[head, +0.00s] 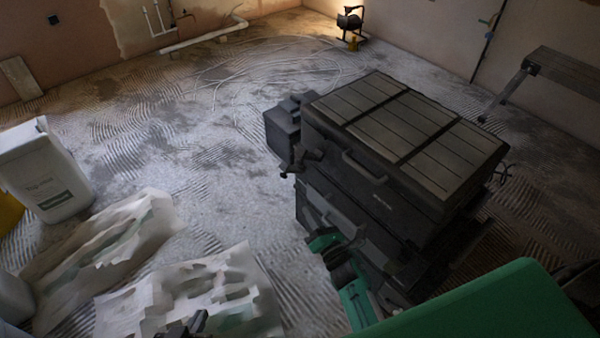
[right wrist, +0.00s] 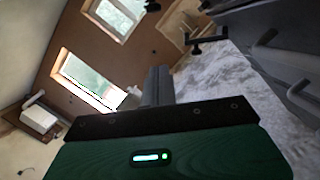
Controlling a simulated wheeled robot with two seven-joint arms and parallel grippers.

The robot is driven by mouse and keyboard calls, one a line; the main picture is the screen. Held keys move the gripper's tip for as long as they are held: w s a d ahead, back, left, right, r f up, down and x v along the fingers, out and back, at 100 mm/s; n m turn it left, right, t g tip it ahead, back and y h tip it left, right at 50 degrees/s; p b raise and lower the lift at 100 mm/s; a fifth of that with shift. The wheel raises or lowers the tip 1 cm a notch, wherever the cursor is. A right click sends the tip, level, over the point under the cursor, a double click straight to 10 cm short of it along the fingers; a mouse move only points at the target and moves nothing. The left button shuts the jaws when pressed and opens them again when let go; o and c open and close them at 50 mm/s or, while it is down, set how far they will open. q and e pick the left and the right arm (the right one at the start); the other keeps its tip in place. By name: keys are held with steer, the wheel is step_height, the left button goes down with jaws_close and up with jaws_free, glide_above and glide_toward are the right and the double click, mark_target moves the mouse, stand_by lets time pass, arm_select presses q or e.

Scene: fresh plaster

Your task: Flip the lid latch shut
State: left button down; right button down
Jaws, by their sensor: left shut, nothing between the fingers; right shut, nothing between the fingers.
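A dark storage box (head: 345,212) stands right of centre in the head view, its slatted lid (head: 405,125) down. A dark T-shaped lever (head: 302,160), which looks like the lid latch, sticks out from the box's left corner. It also shows in the right wrist view (right wrist: 207,42), standing out from the box side. My right gripper (right wrist: 159,75) is shut and empty, apart from the lever. In the head view its green and black wrist is low beside the box front. My left gripper (head: 195,322) is shut and empty at the bottom edge, far from the box.
A bar handle (head: 365,168) juts from the lid's front edge. A bench (head: 565,72) stands at the back right.

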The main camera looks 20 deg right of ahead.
mark_target(308, 157)
steer(key=shift+w+r, duration=0.1)
arm_select(q)
steer(key=shift+a, duration=0.35)
arm_select(e)
steer(key=w+r, duration=0.5)
steer(key=w, duration=0.5)
steer(key=shift+w+d, duration=0.2)
steer(key=shift+d, duration=0.1)
arm_select(q)
steer(key=shift+s+g+p, duration=0.1)
steer(key=shift+g+p, duration=0.2)
